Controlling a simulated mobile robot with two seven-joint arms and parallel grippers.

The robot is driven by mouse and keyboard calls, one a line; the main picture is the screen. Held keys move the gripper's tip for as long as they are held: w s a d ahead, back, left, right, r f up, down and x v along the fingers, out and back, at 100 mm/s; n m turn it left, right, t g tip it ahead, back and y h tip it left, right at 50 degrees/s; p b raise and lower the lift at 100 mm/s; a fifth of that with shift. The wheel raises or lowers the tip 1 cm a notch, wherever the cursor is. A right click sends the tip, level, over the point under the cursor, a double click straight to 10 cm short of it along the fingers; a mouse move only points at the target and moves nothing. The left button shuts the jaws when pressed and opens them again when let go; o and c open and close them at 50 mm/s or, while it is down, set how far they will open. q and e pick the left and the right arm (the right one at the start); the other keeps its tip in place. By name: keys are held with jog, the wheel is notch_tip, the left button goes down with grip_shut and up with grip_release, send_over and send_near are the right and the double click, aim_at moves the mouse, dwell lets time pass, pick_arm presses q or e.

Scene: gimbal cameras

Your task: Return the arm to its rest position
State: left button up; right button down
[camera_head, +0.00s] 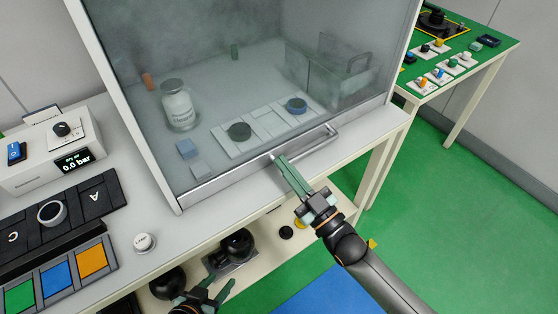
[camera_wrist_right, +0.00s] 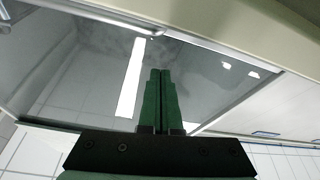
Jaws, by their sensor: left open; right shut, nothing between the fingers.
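My right arm comes in from the lower right in the head view. Its green-fingered gripper (camera_head: 281,160) is shut and empty, with the tips by the left end of the metal handle (camera_head: 312,143) on the glass-fronted cabinet (camera_head: 190,193). I cannot tell whether the tips touch the handle. In the right wrist view the two fingers (camera_wrist_right: 161,74) lie together in front of the glass. My left gripper (camera_head: 219,284) is at the bottom of the head view, open and empty, below the front edge of the bench.
Behind the glass are a white bottle (camera_head: 179,106) and a plate with two dark round pieces. The bench (camera_head: 205,222) holds a pressure box (camera_head: 45,152), a white knob (camera_head: 144,243) and coloured tiles (camera_head: 57,276). A shelf with dark round objects is below. Green floor is free at right.

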pick_arm(q)
jog(key=shift+w+d+f, duration=0.1)
jog(key=shift+w+d, duration=0.1)
jog(key=shift+d, duration=0.1)
pick_arm(e)
jog(key=v, duration=0.7)
jog(key=shift+d, duration=0.25)
jog(key=shift+f, duration=0.1)
pick_arm(q)
notch_tip(320, 180, up, 8)
jog(key=s+a+p, duration=0.1)
jog(key=a+p, duration=0.1)
jog(key=p, duration=0.8)
jog(key=shift+s+a+n+y, duration=0.2)
jog(key=shift+a+n+y, duration=0.1)
jog(key=shift+a, duration=0.1)
pick_arm(e)
jog(key=s+d+f+m+g+h, duration=0.7)
jog(key=s+d+f+h, duration=0.4)
jog(key=s, duration=0.2)
jog(key=shift+s+d+m+h, duration=0.25)
jog(key=shift+s+m+h, duration=0.1)
jog(key=shift+m, duration=0.45)
